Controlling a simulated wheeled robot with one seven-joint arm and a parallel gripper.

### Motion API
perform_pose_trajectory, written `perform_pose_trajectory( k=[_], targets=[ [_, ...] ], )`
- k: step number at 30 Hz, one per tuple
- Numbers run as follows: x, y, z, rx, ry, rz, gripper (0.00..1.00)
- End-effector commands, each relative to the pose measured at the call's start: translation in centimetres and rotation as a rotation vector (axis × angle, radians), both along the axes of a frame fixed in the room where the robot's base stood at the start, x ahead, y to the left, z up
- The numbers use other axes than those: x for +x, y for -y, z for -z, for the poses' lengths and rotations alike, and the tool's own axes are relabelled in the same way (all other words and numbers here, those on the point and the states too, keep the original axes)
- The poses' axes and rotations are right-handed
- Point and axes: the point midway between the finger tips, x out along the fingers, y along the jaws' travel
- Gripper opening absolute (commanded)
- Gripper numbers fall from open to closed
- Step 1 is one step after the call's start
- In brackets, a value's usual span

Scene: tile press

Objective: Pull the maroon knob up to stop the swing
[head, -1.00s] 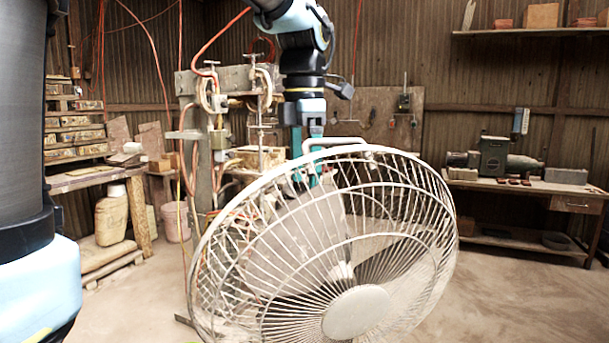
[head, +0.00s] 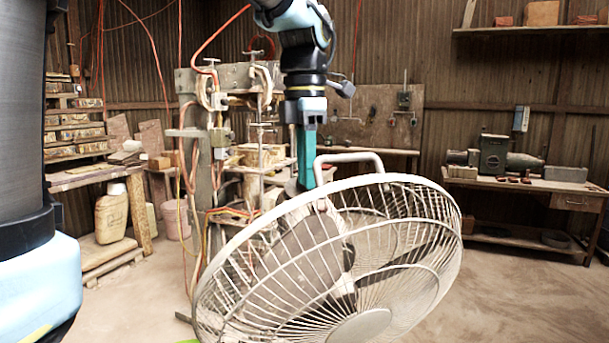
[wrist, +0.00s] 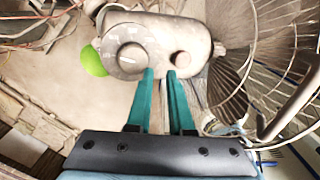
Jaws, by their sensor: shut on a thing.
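The fan (head: 365,323) has a wire guard and is tipped forward. In the wrist view its pale motor housing (wrist: 208,47) carries a round grey dial (wrist: 131,58) with a white mark, and a small dull brown-red knob (wrist: 180,58) that I take as the maroon knob. My gripper (wrist: 161,73) reaches the housing beside the dial with its teal fingers close together, shut at the knob. The exact contact is hard to make out. In the head view the gripper (head: 305,188) comes down behind the guard, and the knob is hidden there.
The fan's carry handle (head: 350,157) stands close to the right of my fingers. A post with clamps and cables (head: 200,130) stands behind on the left. A workbench (head: 530,184) is at the right. The floor between is clear.

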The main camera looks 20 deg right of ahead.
Motion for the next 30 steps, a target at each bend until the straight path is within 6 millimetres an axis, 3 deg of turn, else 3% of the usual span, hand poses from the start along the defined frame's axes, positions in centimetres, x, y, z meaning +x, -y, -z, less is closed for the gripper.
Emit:
perform_pose_trajectory(
  k=[1,25,30],
  targets=[
    [-0.56,-0.36,1.56,0.03,-0.029,0.001,0.0],
    [-0.27,-0.38,0.95,0.021,-0.017,-0.001,0.0],
    [-0.24,-0.37,0.88,0.02,-0.016,-0.001,0.16]
  ],
)
